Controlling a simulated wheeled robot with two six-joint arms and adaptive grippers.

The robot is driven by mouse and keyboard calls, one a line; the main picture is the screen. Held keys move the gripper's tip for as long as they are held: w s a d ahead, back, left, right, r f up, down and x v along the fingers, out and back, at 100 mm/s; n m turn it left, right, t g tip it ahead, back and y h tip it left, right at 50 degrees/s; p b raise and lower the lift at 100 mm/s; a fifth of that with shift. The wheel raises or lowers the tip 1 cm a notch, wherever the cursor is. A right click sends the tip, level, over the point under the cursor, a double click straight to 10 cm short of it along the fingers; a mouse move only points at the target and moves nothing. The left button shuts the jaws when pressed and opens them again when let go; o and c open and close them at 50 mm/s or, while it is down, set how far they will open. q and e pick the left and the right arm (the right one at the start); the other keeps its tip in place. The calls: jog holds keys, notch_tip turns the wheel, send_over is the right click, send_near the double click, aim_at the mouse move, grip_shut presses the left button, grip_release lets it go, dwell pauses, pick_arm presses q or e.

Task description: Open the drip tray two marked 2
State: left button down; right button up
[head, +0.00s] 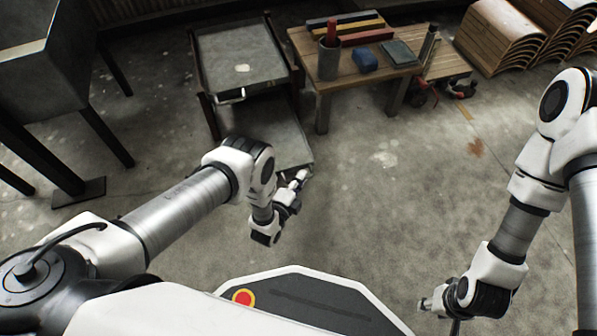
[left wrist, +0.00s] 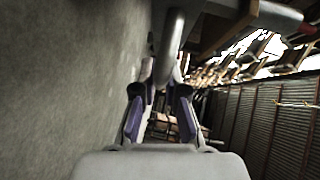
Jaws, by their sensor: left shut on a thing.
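A dark rack holds two grey metal trays in the head view. The lower tray (head: 285,135) sticks out of the rack toward me, below the upper one. I cannot read a number on either. My left gripper (head: 299,179) is at the lower tray's front edge, shut on its handle. In the left wrist view a grey bar (left wrist: 171,42) runs between the fingers (left wrist: 163,88). The arm hides part of the lower tray. My right gripper (head: 438,308) is low at the right, away from the trays; its opening is unclear.
A wooden table (head: 300,45) stands right of the rack, with a cup (head: 328,62), a blue block (head: 364,59) and coloured bars. A grey metal bin (head: 45,75) on dark legs stands left. Stacked wooden boards (head: 500,38) lie at the back right. The middle floor is clear.

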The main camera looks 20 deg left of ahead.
pick_arm(q)
jog(key=shift+s+d, duration=0.15)
jog(key=shift+s, duration=0.15)
jog(key=c, duration=1.2)
grip_release()
jog(key=v, duration=1.2)
